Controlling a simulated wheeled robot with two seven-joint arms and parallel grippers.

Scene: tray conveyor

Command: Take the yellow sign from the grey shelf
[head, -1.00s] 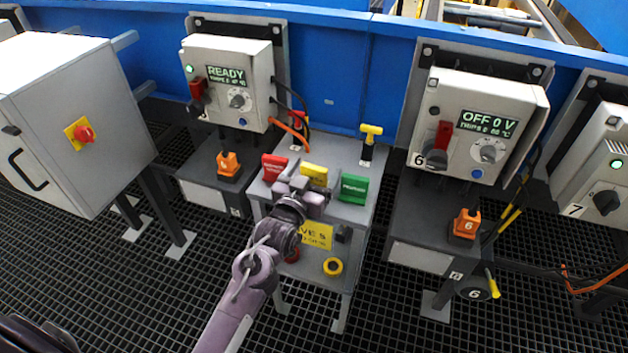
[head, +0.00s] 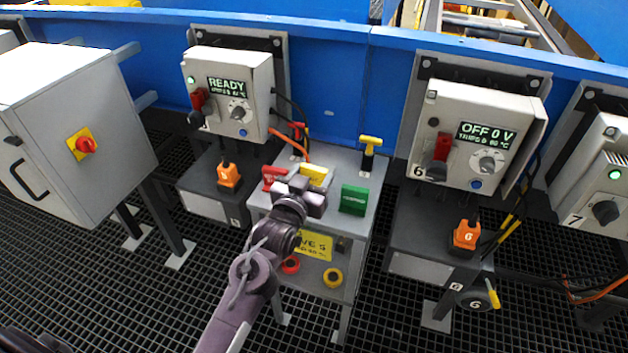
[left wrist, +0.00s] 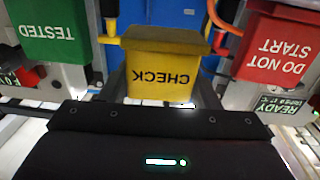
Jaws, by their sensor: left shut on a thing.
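The yellow sign (head: 314,174) stands at the top of the grey shelf (head: 330,160), just behind my left gripper (head: 308,188). In the left wrist view the yellow sign (left wrist: 165,65) reads CHECK upside down and sits in the middle, between the jaws. My left gripper is shut on it; where the fingertips touch it is hard to see. Whether the sign is clear of the shelf top, I cannot tell. My right gripper is not in view.
A red sign (head: 273,175) is close on the left and a green sign (head: 354,199) close on the right. A yellow T-handle (head: 371,142) stands behind. Control boxes (head: 475,135) flank the shelf.

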